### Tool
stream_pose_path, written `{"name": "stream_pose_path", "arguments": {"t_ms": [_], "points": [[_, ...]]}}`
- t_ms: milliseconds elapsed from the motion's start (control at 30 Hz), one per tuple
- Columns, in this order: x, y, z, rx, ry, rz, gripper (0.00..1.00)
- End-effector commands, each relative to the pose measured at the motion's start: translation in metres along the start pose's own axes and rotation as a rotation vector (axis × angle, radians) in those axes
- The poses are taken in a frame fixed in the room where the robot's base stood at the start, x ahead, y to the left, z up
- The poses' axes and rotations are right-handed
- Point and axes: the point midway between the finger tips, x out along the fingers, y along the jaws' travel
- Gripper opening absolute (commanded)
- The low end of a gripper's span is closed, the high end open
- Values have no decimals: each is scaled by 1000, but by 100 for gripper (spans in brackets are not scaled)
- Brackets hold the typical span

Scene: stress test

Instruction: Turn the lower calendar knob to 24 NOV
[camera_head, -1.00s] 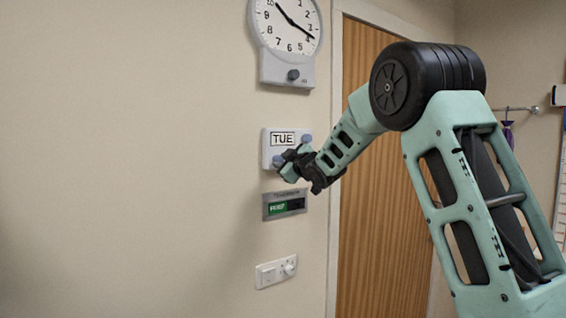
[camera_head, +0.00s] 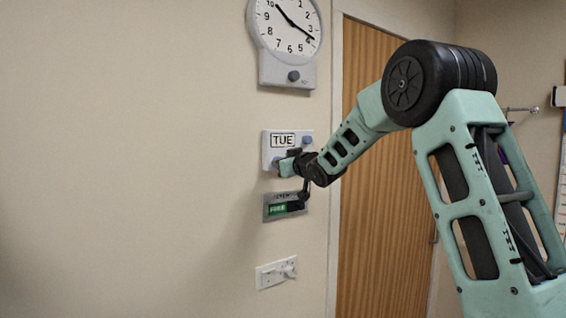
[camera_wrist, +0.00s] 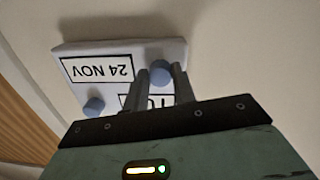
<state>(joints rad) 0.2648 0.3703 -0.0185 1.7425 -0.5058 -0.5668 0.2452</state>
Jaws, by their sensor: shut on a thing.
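The white calendar unit (camera_head: 268,150) is on the wall, and its upper window reads TUE. The wrist view shows the unit (camera_wrist: 115,48) upside down. There the lower window (camera_wrist: 97,70) reads 24 NOV. The TUE window (camera_wrist: 168,100) is partly hidden by my fingers. The blue-grey lower knob (camera_wrist: 160,73) sits beside the date window, between the two fingertips of my gripper (camera_wrist: 161,80), which is shut on it. The upper knob (camera_wrist: 94,106) is free, and also shows in the head view (camera_head: 307,140). In the head view my gripper (camera_head: 286,164) covers the unit's lower part.
A clock (camera_head: 287,28) with a knob on its base (camera_head: 293,76) hangs above. A grey slider sign with a green FREE panel (camera_head: 278,209) is close below my gripper. A switch plate (camera_head: 270,275) is lower. A wooden door (camera_head: 372,200) stands to the right.

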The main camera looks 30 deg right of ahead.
Motion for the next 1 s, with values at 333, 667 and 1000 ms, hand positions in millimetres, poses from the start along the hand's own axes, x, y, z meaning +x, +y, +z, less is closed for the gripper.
{"name": "stream_pose_path", "arguments": {"t_ms": [333,667,1000], "points": [[0,0,-1,114,-5,-4,3],[0,0,-1,126,-5,-5,3],[0,0,-1,125,-5,-5,48]]}}
